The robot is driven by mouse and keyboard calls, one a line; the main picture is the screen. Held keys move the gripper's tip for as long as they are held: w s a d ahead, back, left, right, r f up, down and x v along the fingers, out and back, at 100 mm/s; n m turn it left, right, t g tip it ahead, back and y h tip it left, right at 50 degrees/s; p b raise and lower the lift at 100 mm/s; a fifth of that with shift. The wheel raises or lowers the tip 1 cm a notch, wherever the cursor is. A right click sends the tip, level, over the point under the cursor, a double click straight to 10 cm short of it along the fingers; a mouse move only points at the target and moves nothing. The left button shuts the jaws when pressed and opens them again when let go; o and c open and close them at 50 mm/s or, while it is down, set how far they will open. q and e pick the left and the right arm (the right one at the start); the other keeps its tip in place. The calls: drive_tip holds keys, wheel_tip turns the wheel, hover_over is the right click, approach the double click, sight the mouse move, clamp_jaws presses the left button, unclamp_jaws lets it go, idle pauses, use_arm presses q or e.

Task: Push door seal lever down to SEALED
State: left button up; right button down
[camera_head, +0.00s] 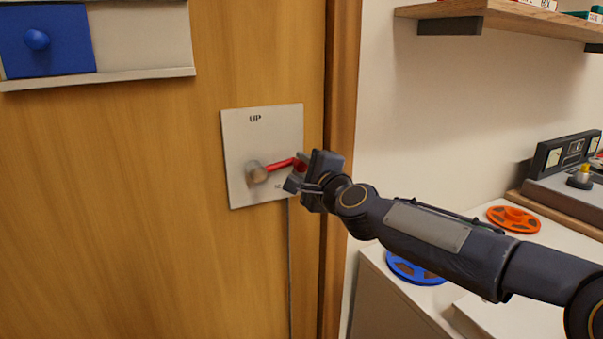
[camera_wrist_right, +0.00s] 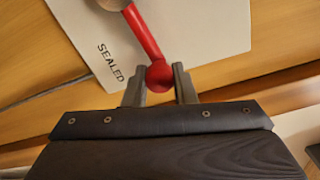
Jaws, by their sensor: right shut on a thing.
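The door seal lever (camera_head: 281,165) is a red handle on a round metal hub (camera_head: 257,172), mounted on a pale plate (camera_head: 240,130) on the wooden door. It points right and slightly up from the hub. The plate reads "UP" at its top; its lower label is partly hidden in the head view. My right gripper (camera_head: 297,173) is at the lever's outer end. In the right wrist view, my right gripper (camera_wrist_right: 160,80) is shut on the lever's red ball knob (camera_wrist_right: 159,75), with a finger on each side, and the plate shows "SEALED". My left gripper is not in view.
A blue sliding panel with a knob (camera_head: 37,40) is at the upper left of the door. Right of the door frame (camera_head: 341,90), a wooden shelf (camera_head: 490,12) juts from the wall. Below are an orange reel (camera_head: 513,219), a blue reel (camera_head: 413,270) and a meter device (camera_head: 565,153).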

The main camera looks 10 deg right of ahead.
drive_tip(key=shift+f+m+b, duration=0.3)
drive_tip(key=shift+f, duration=0.05)
idle(0.3)
drive_tip(key=c, duration=1.2)
unclamp_jaws()
drive_tip(key=b+v, duration=0.1)
drive_tip(key=v, duration=0.6)
drive_tip(key=shift+s+d+b, duration=0.1)
drive_tip(key=shift+s+b, duration=0.2)
drive_tip(key=shift+s, duration=0.05)
